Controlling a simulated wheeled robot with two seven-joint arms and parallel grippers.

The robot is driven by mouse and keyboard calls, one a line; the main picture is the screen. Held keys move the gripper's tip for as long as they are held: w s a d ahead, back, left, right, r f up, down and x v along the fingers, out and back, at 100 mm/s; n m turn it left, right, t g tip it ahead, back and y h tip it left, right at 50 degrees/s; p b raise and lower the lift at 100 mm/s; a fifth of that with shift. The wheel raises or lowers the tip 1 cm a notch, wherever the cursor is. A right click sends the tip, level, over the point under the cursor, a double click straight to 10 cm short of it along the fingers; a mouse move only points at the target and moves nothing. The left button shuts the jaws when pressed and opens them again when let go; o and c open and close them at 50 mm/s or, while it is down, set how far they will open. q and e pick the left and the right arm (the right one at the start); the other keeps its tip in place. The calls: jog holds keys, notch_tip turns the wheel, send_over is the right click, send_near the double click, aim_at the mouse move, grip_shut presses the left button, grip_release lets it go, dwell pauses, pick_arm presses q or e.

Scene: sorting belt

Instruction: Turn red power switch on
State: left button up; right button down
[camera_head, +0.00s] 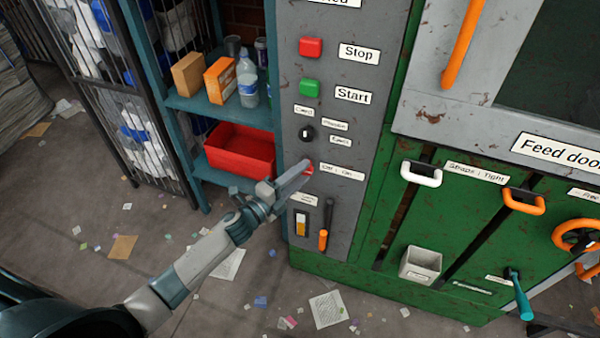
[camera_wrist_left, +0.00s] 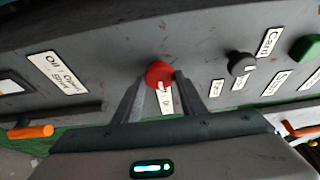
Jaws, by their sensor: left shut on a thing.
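The red power switch (camera_head: 309,170) is a small red knob on the grey control panel (camera_head: 325,135), left of the label "Off : On". In the left wrist view the red knob (camera_wrist_left: 159,74) shows between the fingertips, with a pale mark on its face. My left gripper (camera_head: 300,174) reaches in from the left, its fingers at the knob. In the wrist view the left gripper (camera_wrist_left: 162,92) is shut on the knob, one finger on each side. The fingers hide part of the knob in the head view. My right gripper is not in view.
Above the switch are a black selector knob (camera_head: 306,133), a green Start button (camera_head: 309,88) and a red Stop button (camera_head: 311,47). Below is an orange-handled lever (camera_head: 323,239). A shelf with a red bin (camera_head: 240,152) stands left of the panel.

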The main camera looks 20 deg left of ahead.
pick_arm(q)
jog(key=o, duration=1)
jog(key=shift+s, duration=0.1)
jog(key=shift+b+v, duration=1.85)
jog(key=shift+v, duration=6.8)
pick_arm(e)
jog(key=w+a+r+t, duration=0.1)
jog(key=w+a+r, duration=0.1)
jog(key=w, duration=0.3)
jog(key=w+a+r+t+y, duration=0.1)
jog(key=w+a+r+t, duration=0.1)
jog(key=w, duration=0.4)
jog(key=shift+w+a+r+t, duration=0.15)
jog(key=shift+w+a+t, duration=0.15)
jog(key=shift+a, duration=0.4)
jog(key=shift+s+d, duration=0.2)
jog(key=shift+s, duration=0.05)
